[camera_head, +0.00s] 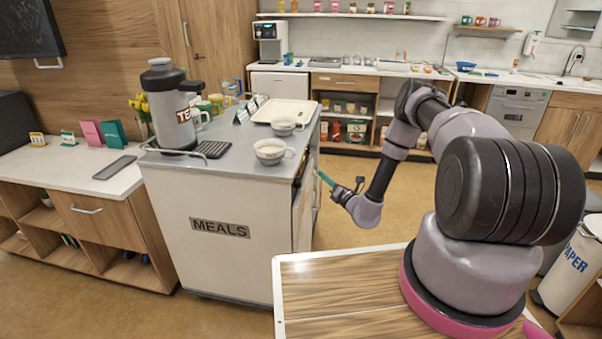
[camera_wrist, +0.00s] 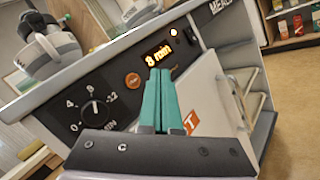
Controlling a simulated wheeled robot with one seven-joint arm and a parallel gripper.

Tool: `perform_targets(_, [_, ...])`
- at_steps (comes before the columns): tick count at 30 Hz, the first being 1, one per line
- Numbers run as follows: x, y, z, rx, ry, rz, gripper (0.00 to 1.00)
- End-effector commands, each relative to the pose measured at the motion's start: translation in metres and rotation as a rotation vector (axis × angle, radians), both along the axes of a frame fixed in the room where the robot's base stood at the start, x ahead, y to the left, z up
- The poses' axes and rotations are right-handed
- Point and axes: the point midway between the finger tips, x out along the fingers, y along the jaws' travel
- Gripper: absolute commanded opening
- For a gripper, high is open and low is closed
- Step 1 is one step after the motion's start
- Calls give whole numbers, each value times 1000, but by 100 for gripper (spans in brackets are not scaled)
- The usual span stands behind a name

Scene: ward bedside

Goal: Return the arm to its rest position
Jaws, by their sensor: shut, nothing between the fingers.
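My arm reaches out from its pink-ringed base over the wooden top, bent at the elbow. My gripper (camera_head: 325,179) is beside the right side of the meals trolley (camera_head: 225,262), at about the height of its upper part. In the wrist view its teal fingers (camera_wrist: 157,98) are together with nothing between them. Whether the fingers touch the panel, I cannot tell.
A white door (camera_wrist: 212,92) with an orange label is close to the fingers, seemingly ajar. On the trolley stand a grey flask (camera_head: 170,110), two cups (camera_head: 272,151) and a tray (camera_head: 285,110). Open floor (camera_head: 400,200) lies right of the trolley.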

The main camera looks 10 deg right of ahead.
Motion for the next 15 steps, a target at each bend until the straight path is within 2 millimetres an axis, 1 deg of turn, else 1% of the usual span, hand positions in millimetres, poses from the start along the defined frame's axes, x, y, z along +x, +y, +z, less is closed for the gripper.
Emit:
perform_targets(11, [0,0,1,-2,-1,2,0])
perform_targets(13, [3,3,10,-9,-13,20,0])
perform_targets(14, [4,5,17,-17,-23,34,0])
perform_targets(15, [7,10,29,-28,-40,62,0])
